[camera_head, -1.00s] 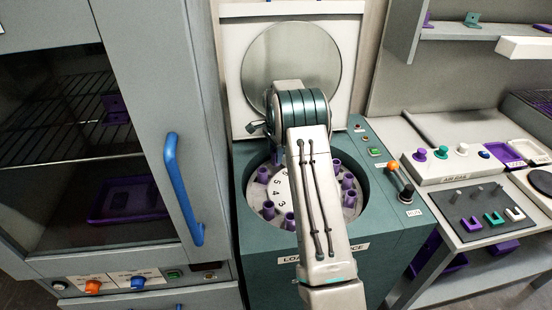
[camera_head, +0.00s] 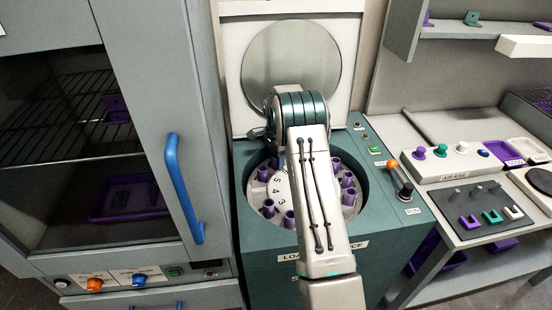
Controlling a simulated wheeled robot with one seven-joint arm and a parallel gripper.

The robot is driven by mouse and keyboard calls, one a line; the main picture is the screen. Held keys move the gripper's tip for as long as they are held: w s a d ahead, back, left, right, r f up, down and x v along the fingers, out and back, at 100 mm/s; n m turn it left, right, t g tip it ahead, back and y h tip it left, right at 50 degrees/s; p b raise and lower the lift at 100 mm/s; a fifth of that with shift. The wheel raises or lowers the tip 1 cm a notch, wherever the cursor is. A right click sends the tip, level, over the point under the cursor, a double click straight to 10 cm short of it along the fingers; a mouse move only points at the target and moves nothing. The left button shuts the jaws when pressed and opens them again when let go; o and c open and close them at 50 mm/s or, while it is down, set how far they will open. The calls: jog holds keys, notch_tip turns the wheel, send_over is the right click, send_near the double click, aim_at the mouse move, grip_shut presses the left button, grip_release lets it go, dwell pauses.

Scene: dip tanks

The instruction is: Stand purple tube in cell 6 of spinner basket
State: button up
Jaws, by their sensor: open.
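The spinner basket (camera_head: 283,186) is a pale round rotor inside a teal centrifuge, with numbers such as 5, 4 and 3 on its hub. Several purple tubes stand around its rim, among them a left one (camera_head: 264,173), a front one (camera_head: 289,219) and a right one (camera_head: 348,197). I cannot tell which of them is the task's tube. The label of cell 6 is not readable, and my arm covers the middle and part of the rim. My wrist is over the back of the basket. My gripper's fingers are hidden behind it.
The centrifuge's lid (camera_head: 291,68) stands open behind my arm. A cabinet with a blue handle (camera_head: 184,188) is close on the left. A bench with an air rail (camera_head: 455,167) is on the right.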

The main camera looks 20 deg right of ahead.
jog(key=s+a+r+n+b, duration=0.1)
jog(key=s+a+r+n, duration=0.15)
jog(key=r, duration=0.75)
jog(key=s+a+r+n+b, duration=0.1)
jog(key=s+r, duration=0.2)
jog(key=r, duration=0.6)
jog(key=s+a+r+n+t, duration=0.1)
jog(key=s+a+r+n, duration=0.15)
jog(key=s, duration=0.35)
jog(key=s+a+r+n+t, duration=0.1)
jog(key=s+a+r+n, duration=0.15)
jog(key=s, duration=0.25)
jog(key=s+a+f+n, duration=0.1)
jog(key=s+n, duration=0.3)
jog(key=s, duration=0.7)
jog(key=s+a+f+n+t, duration=0.1)
jog(key=s+a+n, duration=0.3)
jog(key=s, duration=0.8)
jog(key=shift+s+a+f, duration=0.15)
jog(key=shift+a+f, duration=0.1)
jog(key=shift+f, duration=0.2)
